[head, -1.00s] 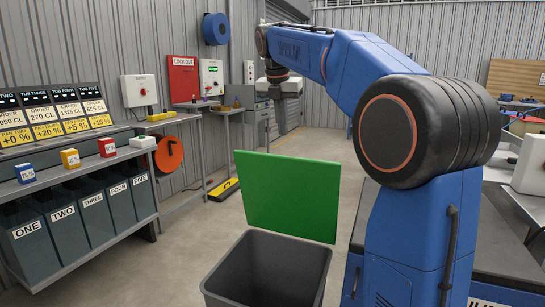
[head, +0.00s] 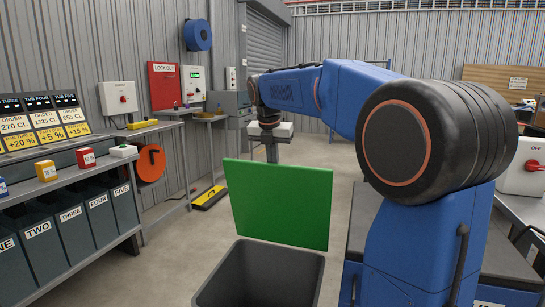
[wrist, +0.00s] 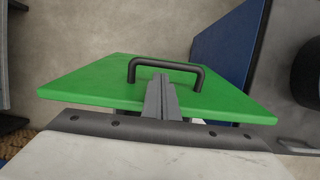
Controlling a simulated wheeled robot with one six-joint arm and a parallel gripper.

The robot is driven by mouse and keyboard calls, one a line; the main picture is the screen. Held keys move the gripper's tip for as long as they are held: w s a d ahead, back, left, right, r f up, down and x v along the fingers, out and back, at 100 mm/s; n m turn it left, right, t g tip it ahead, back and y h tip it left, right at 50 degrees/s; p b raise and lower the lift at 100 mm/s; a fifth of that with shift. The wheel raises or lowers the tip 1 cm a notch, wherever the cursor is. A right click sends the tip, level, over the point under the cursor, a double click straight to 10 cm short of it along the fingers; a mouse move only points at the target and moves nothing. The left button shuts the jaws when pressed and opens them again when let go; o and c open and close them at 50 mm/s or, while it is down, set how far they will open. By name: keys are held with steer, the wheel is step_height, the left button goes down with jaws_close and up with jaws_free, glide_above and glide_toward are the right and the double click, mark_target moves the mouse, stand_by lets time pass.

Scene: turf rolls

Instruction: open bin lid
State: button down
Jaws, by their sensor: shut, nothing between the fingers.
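The grey bin (head: 268,278) stands open at the bottom of the head view. Its green lid (head: 280,205) stands raised above the far rim, so the bin's mouth shows. In the wrist view the lid (wrist: 85,80) fills the middle, with a dark bar handle (wrist: 166,66) on it. My gripper (wrist: 161,82) is shut and empty. Its fingers overlap the handle's middle in the wrist view; I cannot tell whether they touch it. In the head view my gripper (head: 271,152) is beyond the lid, and the lid hides its lower end.
A rack of labelled dark tubs (head: 70,220) stands on the left. A side bench (head: 150,127) and a yellow-and-black floor piece (head: 209,197) lie beyond it. A workbench with a white switch box (head: 522,168) is on the right. Open floor lies behind the lid.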

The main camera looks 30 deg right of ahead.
steer(key=shift+w+d+f, duration=0.1)
steer(key=shift+f, duration=0.35)
steer(key=w+d, duration=0.4)
steer(key=w, duration=0.1)
steer(key=shift+d+r, duration=0.25)
steer(key=shift+d, duration=0.15)
steer(key=shift+w+d+r, duration=0.1)
stand_by(0.5)
stand_by(0.3)
